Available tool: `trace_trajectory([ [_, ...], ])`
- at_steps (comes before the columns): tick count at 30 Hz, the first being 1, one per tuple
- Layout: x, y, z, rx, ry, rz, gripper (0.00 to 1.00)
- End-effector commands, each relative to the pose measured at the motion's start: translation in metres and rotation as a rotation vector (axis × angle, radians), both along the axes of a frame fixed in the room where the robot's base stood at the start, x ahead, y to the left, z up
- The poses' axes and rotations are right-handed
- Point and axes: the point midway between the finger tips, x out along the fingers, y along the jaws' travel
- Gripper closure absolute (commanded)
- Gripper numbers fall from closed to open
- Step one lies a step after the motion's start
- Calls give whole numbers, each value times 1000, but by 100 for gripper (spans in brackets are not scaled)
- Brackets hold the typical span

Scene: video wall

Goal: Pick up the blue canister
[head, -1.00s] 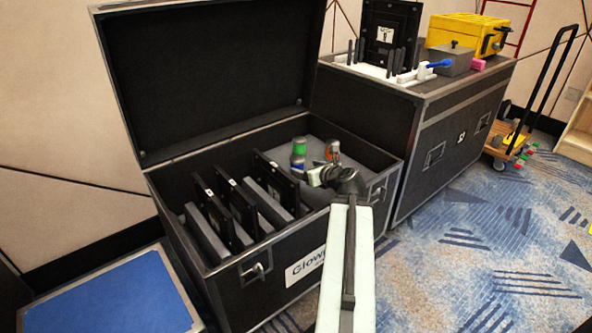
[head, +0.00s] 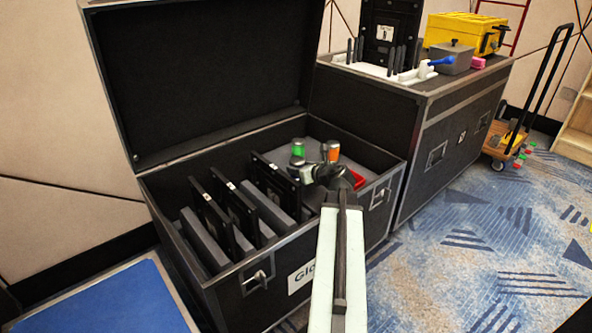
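The open black case (head: 225,285) holds several canisters in its right compartment. A green canister (head: 297,149) and an orange canister (head: 333,150) stand towards its back. I cannot make out the blue canister clearly; a small dark bluish patch (head: 298,161) shows just below the green one, partly behind my gripper. My gripper (head: 308,170) is over the right compartment, in front of the green and orange canisters. Its fingers are small and dark against the case, so I cannot tell their opening or whether anything is between them.
Flat dark panels (head: 237,212) stand upright in the case's left part. A red item (head: 357,180) lies right of my gripper. The case's lid (head: 205,80) is raised behind. A second black case (head: 440,150) stands to the right, with a yellow box (head: 466,32) on top.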

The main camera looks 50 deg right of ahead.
Motion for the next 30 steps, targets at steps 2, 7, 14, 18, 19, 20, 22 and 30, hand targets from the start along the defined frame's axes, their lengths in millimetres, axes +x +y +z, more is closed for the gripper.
trace_trajectory([
  [2, 0, 0, 0, 0, 0, 0, 100],
  [7, 0, 0, 0, 0, 0, 1, 100],
  [14, 1, 1, 15, 0, 0, 1, 100],
  [18, 1, 1, 41, 0, 0, 1, 100],
  [19, 1, 1, 47, 1, 0, 2, 100],
  [20, 1, 1, 54, 1, 0, 2, 100],
  [22, 1, 1, 70, 1, 0, 2, 100],
  [30, 1, 1, 103, 0, 0, 2, 100],
])
